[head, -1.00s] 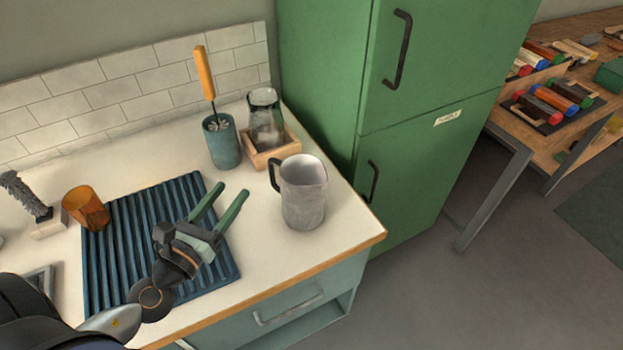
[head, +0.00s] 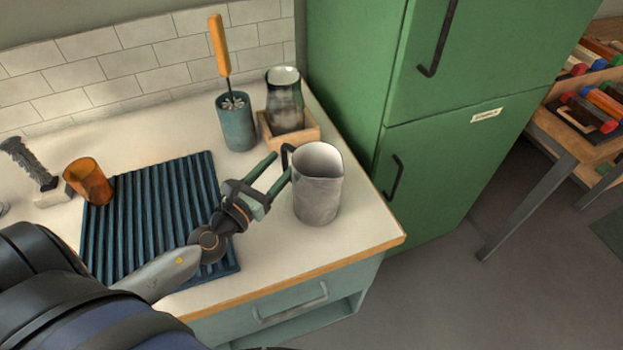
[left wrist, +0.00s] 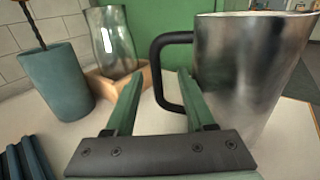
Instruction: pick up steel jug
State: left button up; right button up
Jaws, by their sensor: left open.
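The steel jug (head: 318,190) stands upright on the white counter near its right end, with its dark handle (head: 287,158) on the left side. My left gripper (head: 278,168) is open at the jug's left, by the handle. In the left wrist view the jug (left wrist: 240,75) fills the right side. Its black handle (left wrist: 158,70) reaches into the gap between the two green fingers of my left gripper (left wrist: 156,85). The fingers are not closed on it. I cannot tell whether a finger touches the jug. My right gripper is not in view.
A blue ribbed mat (head: 150,215) lies under my left arm, with an amber cup (head: 89,182) at its left. A teal holder (head: 237,124) with an orange-handled brush and a glass jar (head: 285,98) in a wooden tray (head: 312,133) stand behind. A green fridge (head: 440,140) is at right.

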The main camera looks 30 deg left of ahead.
pick_arm(q)
jog(key=w, duration=0.1)
jog(key=w+p, duration=0.1)
jog(key=w, duration=0.1)
jog(key=w+r, duration=0.1)
jog(key=w, duration=0.1)
jog(key=shift+p, duration=0.4)
jog(key=shift+w+f, duration=0.1)
jog(key=shift+w, duration=0.35)
jog(key=shift+c, duration=0.2)
grip_shut()
dwell(0.6)
